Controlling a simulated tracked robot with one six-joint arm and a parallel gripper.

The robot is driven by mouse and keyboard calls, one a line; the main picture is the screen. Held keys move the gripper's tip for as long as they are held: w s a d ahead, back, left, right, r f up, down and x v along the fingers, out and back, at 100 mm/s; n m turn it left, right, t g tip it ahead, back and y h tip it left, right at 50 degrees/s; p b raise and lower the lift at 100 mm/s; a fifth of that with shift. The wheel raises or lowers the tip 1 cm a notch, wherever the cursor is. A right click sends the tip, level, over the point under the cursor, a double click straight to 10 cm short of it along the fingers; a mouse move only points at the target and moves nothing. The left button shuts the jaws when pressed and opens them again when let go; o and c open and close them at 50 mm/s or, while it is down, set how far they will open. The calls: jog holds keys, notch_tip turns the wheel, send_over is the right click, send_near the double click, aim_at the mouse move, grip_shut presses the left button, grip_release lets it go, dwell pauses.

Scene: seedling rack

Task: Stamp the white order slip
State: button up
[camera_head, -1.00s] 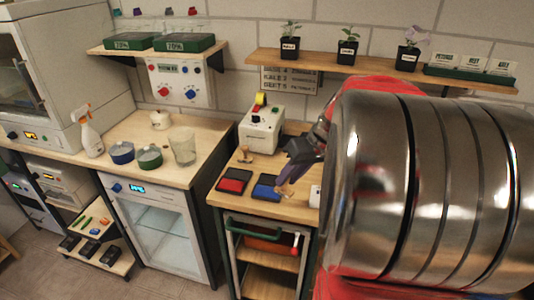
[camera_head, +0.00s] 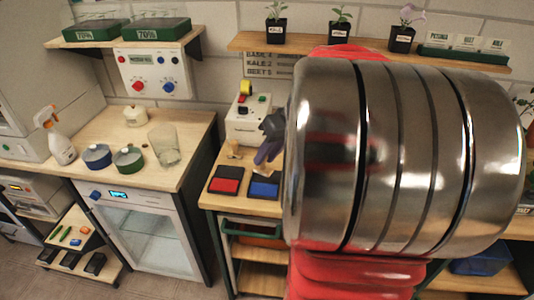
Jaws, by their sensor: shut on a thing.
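My gripper (camera_head: 265,156) shows only in part, left of my large metal arm link, above the wooden bench top. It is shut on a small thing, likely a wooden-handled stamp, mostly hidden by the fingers. A blue ink pad (camera_head: 264,188) lies just below my gripper, with a red ink pad (camera_head: 225,182) to its left. Another small wooden-handled stamp (camera_head: 234,150) stands on the bench behind the red pad. The white order slip is not visible; my arm hides the right part of the bench.
A cream machine (camera_head: 247,120) with a yellow roll stands behind the pads. Left, across a gap, a counter holds a glass beaker (camera_head: 165,146), a blue pot (camera_head: 97,157), a green pot (camera_head: 128,160) and a spray bottle (camera_head: 57,140). A shelf (camera_head: 300,49) with potted seedlings hangs above.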

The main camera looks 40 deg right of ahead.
aim_at(268, 171)
jog(key=shift+f, duration=0.1)
jog(key=shift+f, duration=2.9)
jog(key=shift+f, duration=0.45)
jog(key=shift+r, duration=0.1)
jog(key=shift+r, duration=3.4)
jog(key=shift+s, duration=0.1)
